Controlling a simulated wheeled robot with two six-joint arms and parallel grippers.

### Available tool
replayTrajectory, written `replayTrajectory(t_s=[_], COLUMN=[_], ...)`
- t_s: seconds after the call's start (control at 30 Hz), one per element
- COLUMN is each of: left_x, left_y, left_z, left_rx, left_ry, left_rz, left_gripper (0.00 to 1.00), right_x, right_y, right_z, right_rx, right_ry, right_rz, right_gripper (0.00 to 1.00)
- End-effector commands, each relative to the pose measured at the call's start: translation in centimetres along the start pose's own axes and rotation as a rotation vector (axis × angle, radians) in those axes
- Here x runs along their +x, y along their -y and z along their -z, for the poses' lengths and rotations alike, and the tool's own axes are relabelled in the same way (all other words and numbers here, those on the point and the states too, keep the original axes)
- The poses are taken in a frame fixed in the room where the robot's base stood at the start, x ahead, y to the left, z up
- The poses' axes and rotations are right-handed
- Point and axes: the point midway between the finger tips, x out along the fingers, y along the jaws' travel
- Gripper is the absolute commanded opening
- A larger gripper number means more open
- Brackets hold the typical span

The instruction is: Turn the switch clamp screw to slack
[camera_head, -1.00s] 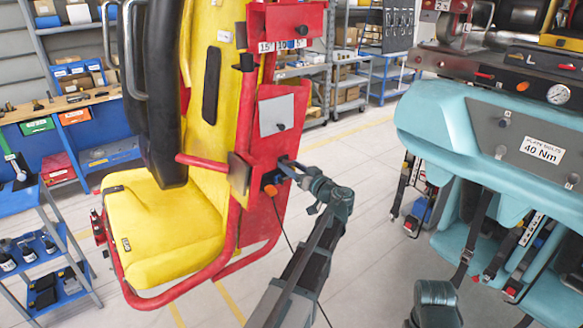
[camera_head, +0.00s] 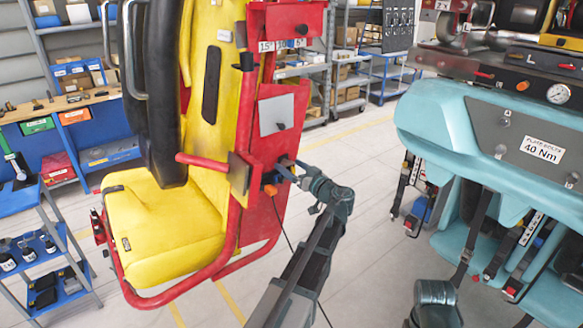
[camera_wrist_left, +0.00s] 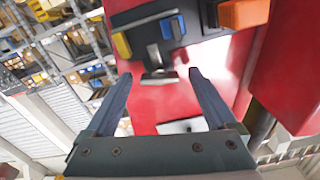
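A red side plate (camera_head: 268,150) is fixed to the yellow seat (camera_head: 165,235). A dark switch block (camera_wrist_left: 200,22) with yellow, blue and orange parts is on the red surface in the left wrist view. A small grey metal T-shaped piece (camera_wrist_left: 158,74), which looks like the clamp screw, sticks out below the block. My left gripper (camera_wrist_left: 160,76) is open, with one finger on each side of this piece and visible gaps between. In the head view my left gripper (camera_head: 283,168) is at the red plate, its tips hard to make out. My right gripper is out of view.
A teal seat car (camera_head: 470,125) with hanging belts stands on the right. A blue shelf cart (camera_head: 60,262) is at the lower left, below a workbench (camera_head: 70,108). A thin dark cable hangs beside my left arm. Floor between seat and teal car is clear.

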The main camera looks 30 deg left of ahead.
Motion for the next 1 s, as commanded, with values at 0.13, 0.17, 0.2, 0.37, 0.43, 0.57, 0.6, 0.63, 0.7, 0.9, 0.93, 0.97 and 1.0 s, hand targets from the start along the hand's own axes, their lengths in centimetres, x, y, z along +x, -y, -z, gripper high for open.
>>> replayTrajectory(t_s=[0.13, 0.17, 0.2, 0.37, 0.43, 0.57, 0.6, 0.63, 0.7, 0.9, 0.93, 0.97, 1.0], left_x=[0.0, 0.0, -0.2, -2.2, -3.7, -6.7, -7.6, -8.2, -9.6, -12.5, -12.8, -13.0, -13.3], left_y=[0.0, 0.0, 0.0, 0.1, 0.1, 0.0, 0.1, 0.1, 0.1, 0.0, 0.0, 0.0, 0.0], left_z=[0.1, 0.1, 0.1, 0.0, 0.0, 0.0, 0.0, 0.0, 0.0, 0.0, 0.0, 0.0, 0.0], left_rx=[0.001, 0.001, 0.001, 0.001, 0.001, 0.001, 0.001, 0.001, 0.001, 0.0, 0.0, 0.0, 0.0], left_ry=[-0.001, -0.001, -0.001, -0.002, -0.002, -0.002, -0.002, -0.002, -0.002, -0.001, -0.001, -0.001, -0.001], left_rz=[0.0, 0.0, -0.001, -0.003, -0.003, -0.005, -0.004, -0.004, -0.003, -0.002, -0.001, -0.002, -0.002], left_gripper=[0.9, 0.9, 0.9, 0.9, 0.9, 0.9, 0.9, 0.9, 0.9, 0.9, 0.9, 0.9, 0.9], right_x=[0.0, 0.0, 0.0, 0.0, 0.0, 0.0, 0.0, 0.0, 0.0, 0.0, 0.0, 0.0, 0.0], right_y=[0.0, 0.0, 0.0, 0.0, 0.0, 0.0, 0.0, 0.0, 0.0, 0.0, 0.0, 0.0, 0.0], right_z=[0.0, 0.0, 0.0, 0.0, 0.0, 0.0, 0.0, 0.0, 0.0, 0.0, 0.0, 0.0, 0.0], right_rx=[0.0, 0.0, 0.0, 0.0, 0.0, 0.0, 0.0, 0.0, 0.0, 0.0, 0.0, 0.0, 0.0], right_ry=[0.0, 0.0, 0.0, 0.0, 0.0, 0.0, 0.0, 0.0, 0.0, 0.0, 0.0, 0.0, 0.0], right_rz=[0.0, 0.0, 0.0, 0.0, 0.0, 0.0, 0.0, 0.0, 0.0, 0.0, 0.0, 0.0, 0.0], right_gripper=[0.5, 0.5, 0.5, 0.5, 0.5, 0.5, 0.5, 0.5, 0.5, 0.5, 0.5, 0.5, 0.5])
